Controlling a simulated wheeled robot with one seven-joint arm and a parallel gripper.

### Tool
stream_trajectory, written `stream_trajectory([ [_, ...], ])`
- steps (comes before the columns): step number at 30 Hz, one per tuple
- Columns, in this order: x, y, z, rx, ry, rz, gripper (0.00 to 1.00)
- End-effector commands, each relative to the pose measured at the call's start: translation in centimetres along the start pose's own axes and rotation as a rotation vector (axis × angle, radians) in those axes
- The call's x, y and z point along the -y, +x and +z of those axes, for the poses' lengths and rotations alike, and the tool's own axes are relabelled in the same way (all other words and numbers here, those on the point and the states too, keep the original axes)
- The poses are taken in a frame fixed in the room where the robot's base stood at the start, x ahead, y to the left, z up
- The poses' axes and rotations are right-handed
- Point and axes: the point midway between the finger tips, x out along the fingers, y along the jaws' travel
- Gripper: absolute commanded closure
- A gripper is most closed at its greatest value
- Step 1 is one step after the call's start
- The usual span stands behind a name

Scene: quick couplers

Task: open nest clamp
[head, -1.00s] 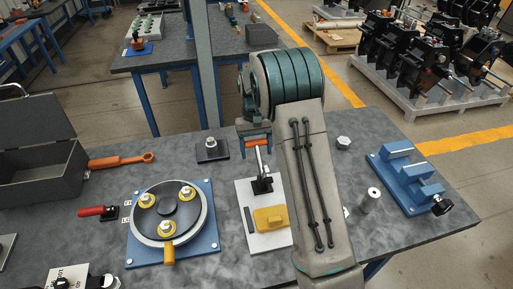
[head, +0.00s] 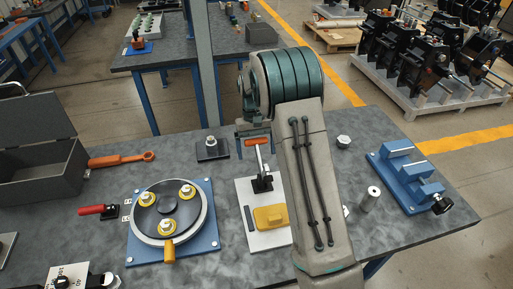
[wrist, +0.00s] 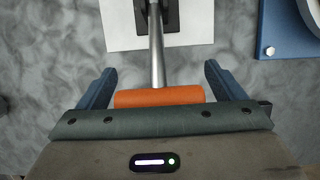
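The nest clamp has an orange grip (wrist: 158,97) on a metal lever (wrist: 157,50). In the head view its dark base (head: 262,184) stands on a white plate (head: 270,240) beside a yellow block (head: 270,217), and the lever stands up toward my gripper. My gripper (head: 255,139) is at the top of the lever. In the wrist view my gripper (wrist: 160,84) is open, with one blue finger beyond each end of the orange grip. Small gaps show between the fingers and the grip. The grip lies close to the palm; whether it touches is unclear.
A round fixture (head: 146,217) on a blue plate lies left of the white plate, with a red-handled clamp (head: 92,210) beside it. A metal pin (head: 370,199) and a blue vise (head: 408,178) are at right. A grey toolbox (head: 40,160) stands at left.

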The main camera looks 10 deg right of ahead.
Motion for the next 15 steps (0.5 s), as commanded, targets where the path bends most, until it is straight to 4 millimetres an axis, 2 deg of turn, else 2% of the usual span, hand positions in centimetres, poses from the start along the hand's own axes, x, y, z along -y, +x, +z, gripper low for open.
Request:
stream_trajectory([
  [5,-0.1,-0.4,-0.1,-0.005,0.001,0.0,0.11],
  [8,-0.1,-1.3,-0.2,-0.009,0.001,0.0,0.11],
  [11,-0.1,-3.0,-0.2,-0.01,0.001,0.0,0.11],
  [15,0.0,-6.3,-0.1,-0.01,0.001,-0.001,0.11],
])
